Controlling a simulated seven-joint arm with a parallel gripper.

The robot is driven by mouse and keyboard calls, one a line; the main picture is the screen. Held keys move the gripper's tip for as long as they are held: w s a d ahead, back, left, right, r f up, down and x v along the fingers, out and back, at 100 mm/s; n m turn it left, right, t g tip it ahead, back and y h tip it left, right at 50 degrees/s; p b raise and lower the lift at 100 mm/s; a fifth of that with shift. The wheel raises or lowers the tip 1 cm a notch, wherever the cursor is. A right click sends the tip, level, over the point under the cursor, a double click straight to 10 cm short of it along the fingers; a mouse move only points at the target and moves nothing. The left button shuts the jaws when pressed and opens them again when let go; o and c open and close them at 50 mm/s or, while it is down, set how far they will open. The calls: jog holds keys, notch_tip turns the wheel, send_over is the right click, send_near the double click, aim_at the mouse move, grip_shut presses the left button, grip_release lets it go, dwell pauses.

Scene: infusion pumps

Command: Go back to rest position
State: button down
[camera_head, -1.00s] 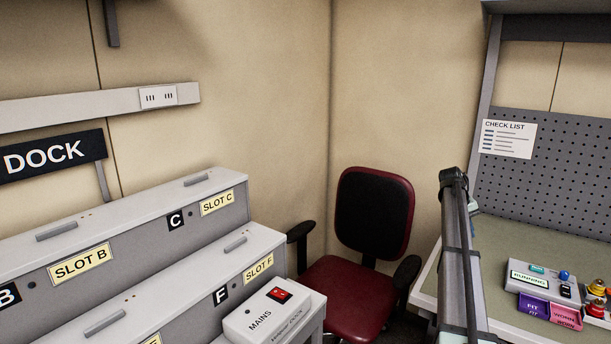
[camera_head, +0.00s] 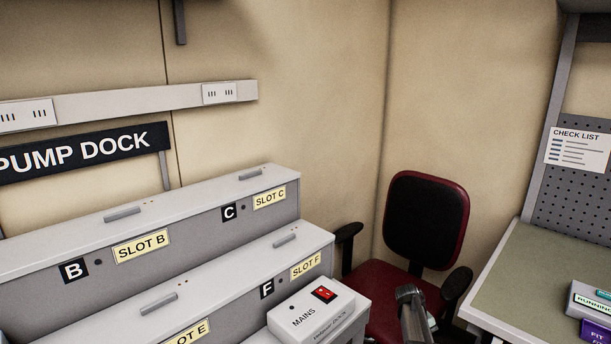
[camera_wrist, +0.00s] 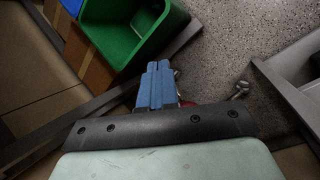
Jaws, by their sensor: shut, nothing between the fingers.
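My gripper (camera_wrist: 157,84) shows in the wrist view with its blue fingers together and nothing between them. It points over a speckled grey floor (camera_wrist: 215,55), beside and below a green bin (camera_wrist: 140,40) at upper left. In the head view only part of my arm shows at the bottom, in front of the chair; the fingers cannot be made out there.
The pump dock (camera_head: 200,215) stands at left, with a mains box (camera_head: 318,312) at its right end. A dark red chair (camera_head: 425,225) stands in the corner. A workbench (camera_head: 535,275) is at right, with a perforated panel behind.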

jog(key=s+a+f+g+y, duration=0.1)
jog(key=s+a+f, duration=0.7)
jog(key=s, duration=0.4)
jog(key=s+a+f+g+y, duration=0.1)
jog(key=s+a+f+y, duration=0.1)
jog(key=s+a+f, duration=0.85)
jog(key=s, duration=0.7)
jog(key=s+a+f+m+g+y, duration=0.1)
jog(key=s+a+f, duration=0.1)
jog(key=s, duration=0.7)
jog(key=s+a+f+y, duration=0.1)
jog(key=s+a+f, duration=0.1)
jog(key=s, duration=0.8)
jog(key=shift+a+m+g, duration=0.3)
jog(key=shift+a+g, duration=0.1)
jog(key=shift+a, duration=0.25)
